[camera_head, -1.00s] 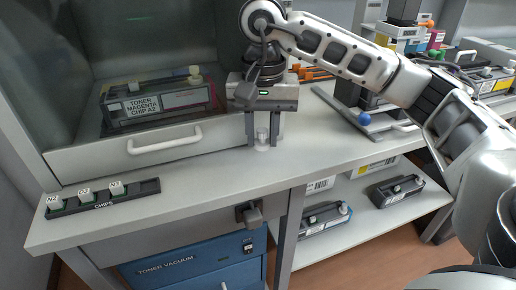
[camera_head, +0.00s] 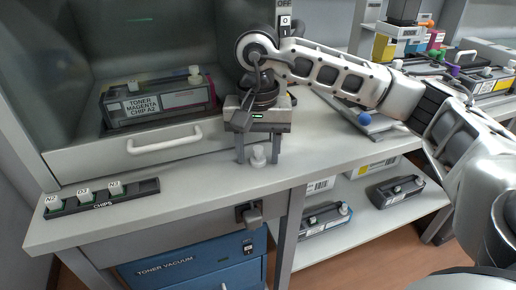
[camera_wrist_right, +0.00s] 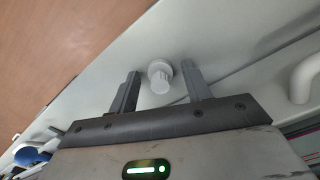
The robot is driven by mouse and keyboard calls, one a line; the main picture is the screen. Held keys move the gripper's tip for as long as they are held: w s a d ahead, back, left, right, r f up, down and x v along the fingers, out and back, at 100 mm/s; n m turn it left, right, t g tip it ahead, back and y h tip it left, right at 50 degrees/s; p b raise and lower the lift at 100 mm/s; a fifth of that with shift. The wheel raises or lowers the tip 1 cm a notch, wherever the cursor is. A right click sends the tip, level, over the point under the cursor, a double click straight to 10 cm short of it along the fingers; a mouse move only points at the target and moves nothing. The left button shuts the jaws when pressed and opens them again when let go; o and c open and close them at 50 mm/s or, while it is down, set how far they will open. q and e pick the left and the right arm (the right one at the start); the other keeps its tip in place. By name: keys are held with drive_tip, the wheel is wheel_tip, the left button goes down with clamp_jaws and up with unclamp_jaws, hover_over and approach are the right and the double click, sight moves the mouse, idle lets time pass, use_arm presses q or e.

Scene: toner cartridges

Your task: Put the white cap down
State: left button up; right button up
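The white cap (camera_head: 258,157) stands on the white worktop in front of the cabinet drawer. My right gripper (camera_head: 258,158) is above it with its two fingers pointing down, one on each side of the cap. In the right wrist view the cap (camera_wrist_right: 160,76) sits between the fingertips (camera_wrist_right: 160,85) with a visible gap on both sides, so the gripper is open and holds nothing. My left gripper is not in view.
A toner cartridge (camera_head: 158,102) lies in the cabinet behind the drawer handle (camera_head: 165,141). A chip rack (camera_head: 135,190) sits at the left. A blue ball-shaped knob (camera_head: 364,118) is at the right. Worktop around the cap is clear.

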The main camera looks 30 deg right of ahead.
sight(258, 149)
drive_tip(key=shift+r, duration=0.25)
use_arm(q)
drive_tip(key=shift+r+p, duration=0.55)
drive_tip(key=shift+p, duration=0.65)
use_arm(e)
wheel_tip(258, 149, up, 12)
drive_tip(key=shift+s+f, duration=0.1)
drive_tip(key=shift+f, duration=0.05)
